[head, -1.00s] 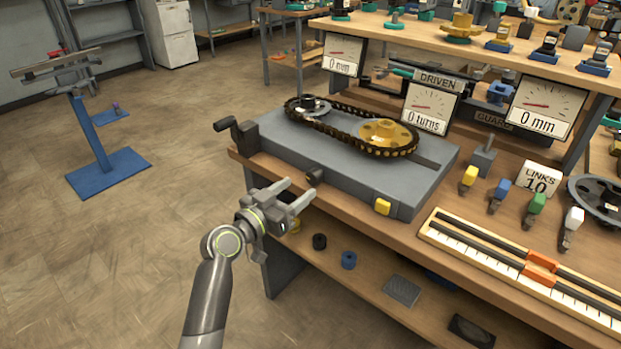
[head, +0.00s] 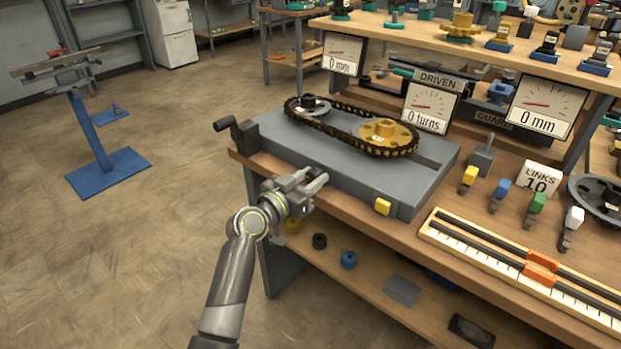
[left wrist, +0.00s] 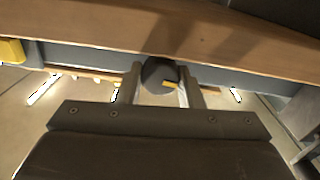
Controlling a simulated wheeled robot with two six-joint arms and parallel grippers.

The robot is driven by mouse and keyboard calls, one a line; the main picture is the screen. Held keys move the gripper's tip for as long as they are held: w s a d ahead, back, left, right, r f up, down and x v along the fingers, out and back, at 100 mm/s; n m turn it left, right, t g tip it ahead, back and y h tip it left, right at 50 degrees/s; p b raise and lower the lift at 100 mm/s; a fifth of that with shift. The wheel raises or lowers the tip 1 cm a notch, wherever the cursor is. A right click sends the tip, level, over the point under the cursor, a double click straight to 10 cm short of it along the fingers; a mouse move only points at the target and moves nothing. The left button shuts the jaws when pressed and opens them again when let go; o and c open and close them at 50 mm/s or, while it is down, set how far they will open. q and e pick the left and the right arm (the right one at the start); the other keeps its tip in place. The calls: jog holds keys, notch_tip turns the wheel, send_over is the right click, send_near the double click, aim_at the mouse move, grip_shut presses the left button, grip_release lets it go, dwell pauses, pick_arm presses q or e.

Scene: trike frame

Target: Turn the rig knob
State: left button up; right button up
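The rig (head: 290,150) is a grey block on the workbench, with a chain around a dark sprocket and a yellow sprocket (head: 385,133) on top. In the head view my gripper mostly hides the knob. My left gripper (head: 311,181) is at the rig's front face. Its fingers (left wrist: 162,88) stand open on either side of the knob, with small gaps seen beside it. My right gripper is in neither view.
A crank handle (head: 233,131) sticks out at the rig's left end, and a yellow block (head: 382,206) sits on its front right. Gauges reading 0 turns (head: 428,108) and 0 mm stand behind. A lower shelf (head: 390,270) lies below; open floor is left.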

pick_arm(q)
jog(key=c, duration=0.4)
jog(key=shift+n, duration=0.7)
jog(key=shift+n+p, duration=0.5)
jog(key=shift+n, duration=0.9)
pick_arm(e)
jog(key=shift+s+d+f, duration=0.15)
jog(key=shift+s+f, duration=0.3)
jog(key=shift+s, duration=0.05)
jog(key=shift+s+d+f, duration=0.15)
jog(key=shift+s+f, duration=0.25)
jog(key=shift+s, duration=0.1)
pick_arm(q)
jog(key=o, duration=1)
jog(key=shift+a, duration=0.1)
